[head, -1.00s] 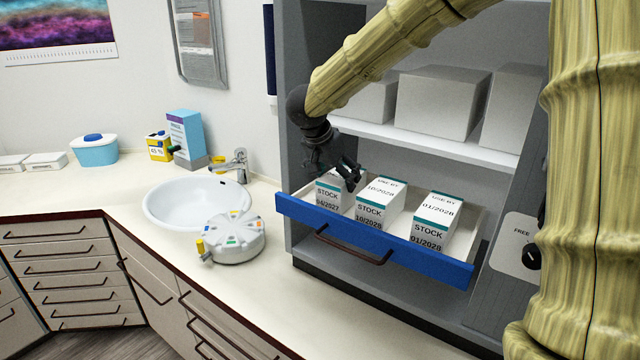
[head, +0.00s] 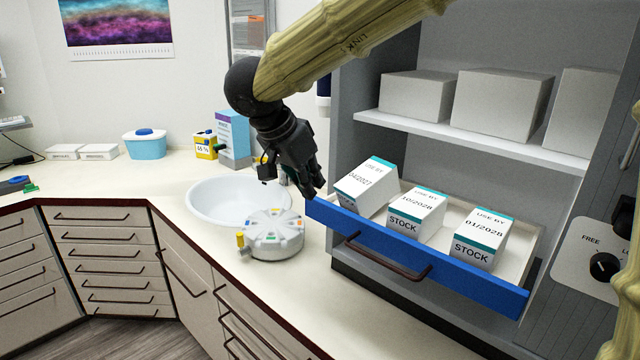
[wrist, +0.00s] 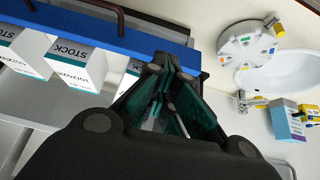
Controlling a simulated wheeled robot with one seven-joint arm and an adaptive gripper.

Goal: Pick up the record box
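No box in view has a legible "record" label. Three white boxes with teal bands stand in the blue-fronted drawer: a left box (head: 367,188) marked 04/2027, a middle box (head: 415,213) marked 10/2028 and a right box (head: 481,238) marked 01/2028. The left box is tilted; the other two sit upright. My gripper (head: 312,188) is at the drawer's left end, beside the left box with a small gap. In the wrist view my gripper (wrist: 172,72) has its fingers drawn together, with nothing clearly held, over the drawer edge.
The blue drawer front (head: 420,262) is pulled out from the grey cabinet. Grey boxes (head: 502,103) stand on the shelf above. A round white dispenser (head: 270,236) and a sink (head: 232,200) lie left of the drawer. The counter's front edge is clear.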

